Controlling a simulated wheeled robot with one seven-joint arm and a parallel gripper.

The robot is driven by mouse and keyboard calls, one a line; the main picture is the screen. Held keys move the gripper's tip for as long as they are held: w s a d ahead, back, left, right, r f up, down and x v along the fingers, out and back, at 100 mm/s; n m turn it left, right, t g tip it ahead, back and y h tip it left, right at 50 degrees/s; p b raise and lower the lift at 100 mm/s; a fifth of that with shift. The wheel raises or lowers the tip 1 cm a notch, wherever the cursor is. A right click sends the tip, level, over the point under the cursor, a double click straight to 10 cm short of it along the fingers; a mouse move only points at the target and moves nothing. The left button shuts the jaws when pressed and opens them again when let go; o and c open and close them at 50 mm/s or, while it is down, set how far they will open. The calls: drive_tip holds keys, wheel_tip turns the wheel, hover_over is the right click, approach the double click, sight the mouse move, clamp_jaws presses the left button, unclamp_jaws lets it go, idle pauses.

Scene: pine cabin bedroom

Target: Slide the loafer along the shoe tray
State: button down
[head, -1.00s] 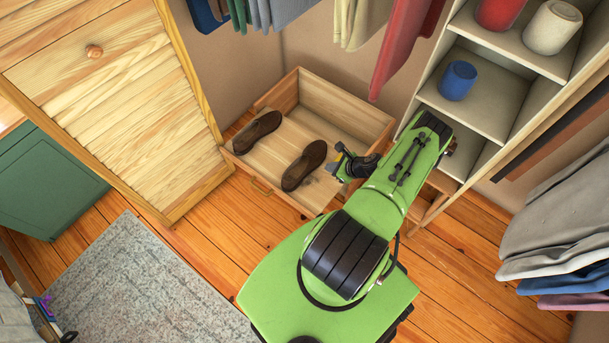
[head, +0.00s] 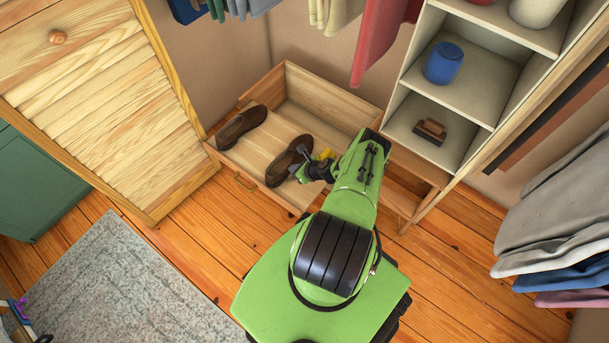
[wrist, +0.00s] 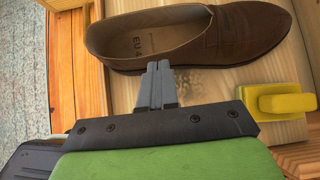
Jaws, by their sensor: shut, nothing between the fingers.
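The wooden shoe tray (head: 334,107), shaped like an open drawer, stands low between the cabinet and the shelves. Two brown loafers lie in it: one at the left (head: 241,127) and a nearer one (head: 287,163) at the middle front. My gripper (head: 303,173) is shut and empty, low in the tray, close to the right side of the nearer loafer. In the wrist view the shut fingertips (wrist: 157,68) are at the near side of that loafer (wrist: 258,40), by its opening. They look to be touching it or very close; I cannot tell which.
A yellow block (wrist: 280,103) lies right of my fingers on the tray floor. A shelf unit (head: 405,80) with a blue jar (head: 443,63) and a brown brush (head: 430,131) stands at the right. Clothes hang above the tray. A louvred cabinet (head: 95,110) is at the left.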

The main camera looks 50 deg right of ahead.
drive_tip(key=shift+w, duration=0.6)
drive_tip(key=shift+w, duration=0.2)
drive_tip(key=w, duration=0.7)
drive_tip(key=w+a, duration=0.1)
drive_tip(key=w, duration=0.3)
drive_tip(key=shift+w+a+f, duration=0.1)
drive_tip(key=shift+w, duration=0.25)
drive_tip(key=shift+w+a, duration=0.1)
drive_tip(key=shift+w, duration=0.45)
